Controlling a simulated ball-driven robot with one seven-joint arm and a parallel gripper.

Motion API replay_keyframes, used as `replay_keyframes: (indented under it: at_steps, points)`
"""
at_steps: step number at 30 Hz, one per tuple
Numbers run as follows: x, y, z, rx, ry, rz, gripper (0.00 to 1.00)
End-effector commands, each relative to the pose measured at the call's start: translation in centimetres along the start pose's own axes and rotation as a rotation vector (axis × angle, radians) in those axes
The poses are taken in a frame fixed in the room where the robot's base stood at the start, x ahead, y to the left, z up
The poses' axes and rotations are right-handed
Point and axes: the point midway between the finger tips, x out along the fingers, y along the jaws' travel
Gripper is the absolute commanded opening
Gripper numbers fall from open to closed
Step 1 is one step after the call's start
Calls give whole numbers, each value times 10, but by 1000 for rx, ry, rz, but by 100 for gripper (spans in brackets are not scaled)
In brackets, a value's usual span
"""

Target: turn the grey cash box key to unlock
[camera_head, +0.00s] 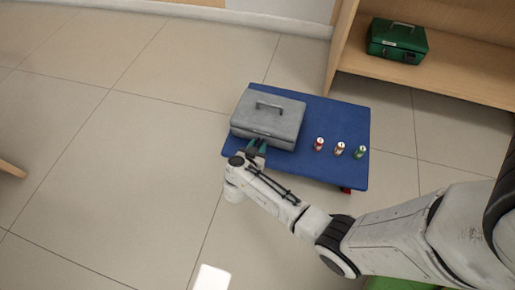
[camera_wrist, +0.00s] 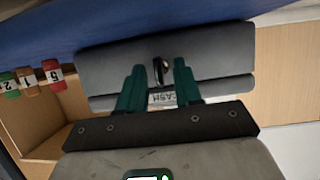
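The grey cash box (camera_head: 275,122) sits on the blue table top with its lid down and its handle on top. My gripper (camera_head: 257,146) is at the front face of the box. In the wrist view, which shows the scene upside down, the box front (camera_wrist: 215,52) fills the middle, with a label reading CASH partly hidden. A small dark key (camera_wrist: 160,70) sticks out of the front lock. My green fingertips (camera_wrist: 158,72) stand apart on either side of the key, with a gap on both sides. The key is hidden in the head view.
The blue table (camera_head: 340,115) carries a red-labelled roll (camera_head: 319,144), a brown one (camera_head: 340,148) and a green one (camera_head: 360,152) right of the box. A green cash box (camera_head: 397,41) stands on a wooden shelf (camera_head: 460,75) behind.

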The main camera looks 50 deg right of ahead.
Motion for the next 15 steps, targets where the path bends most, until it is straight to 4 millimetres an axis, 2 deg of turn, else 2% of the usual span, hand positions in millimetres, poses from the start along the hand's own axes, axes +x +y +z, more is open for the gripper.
replay_keyframes:
  at_steps: [8,15]
  points:
    - [1,0,-1,0,0,0,34]
    - [1,0,0,0,0,0,11]
